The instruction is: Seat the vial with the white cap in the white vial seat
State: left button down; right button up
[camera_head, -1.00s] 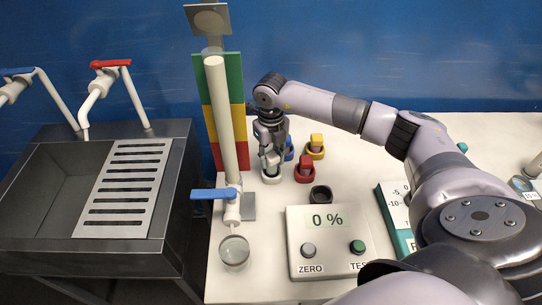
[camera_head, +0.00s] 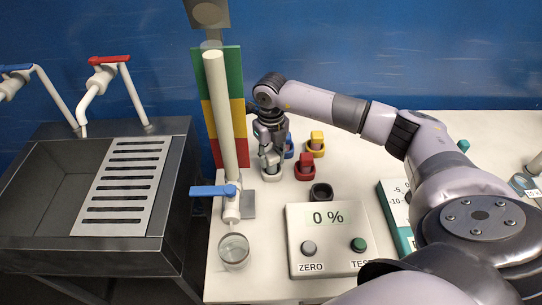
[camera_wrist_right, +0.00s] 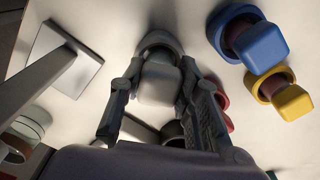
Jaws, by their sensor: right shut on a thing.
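The vial with the white cap (camera_wrist_right: 158,84) is between the fingers of my right gripper (camera_head: 270,162), which is shut on it. The gripper points down. The white vial seat (camera_head: 271,176) is right below the fingers. In the wrist view the seat's white ring (camera_wrist_right: 158,40) shows just beyond the cap, and the vial overlaps the ring. The fingers and cap hide most of the vial, so I cannot tell whether it rests fully in the seat. My left gripper is not in view.
Blue (camera_wrist_right: 256,44), yellow (camera_head: 316,145) and red (camera_head: 306,167) capped vials stand in their own seats close to the right. A dark ring-shaped seat (camera_head: 321,193) is nearer the front. The column with the blue tap handle (camera_head: 214,191) stands close to the left. A meter (camera_head: 328,240) reads 0 %.

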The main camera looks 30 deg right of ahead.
jog(key=shift+f+b, duration=0.55)
jog(key=shift+f, duration=0.05)
dwell(0.6)
jog(key=o, duration=1.2)
jog(key=shift+r, duration=0.15)
notch_tip(320, 180, up, 12)
jog(key=shift+f, duration=0.1)
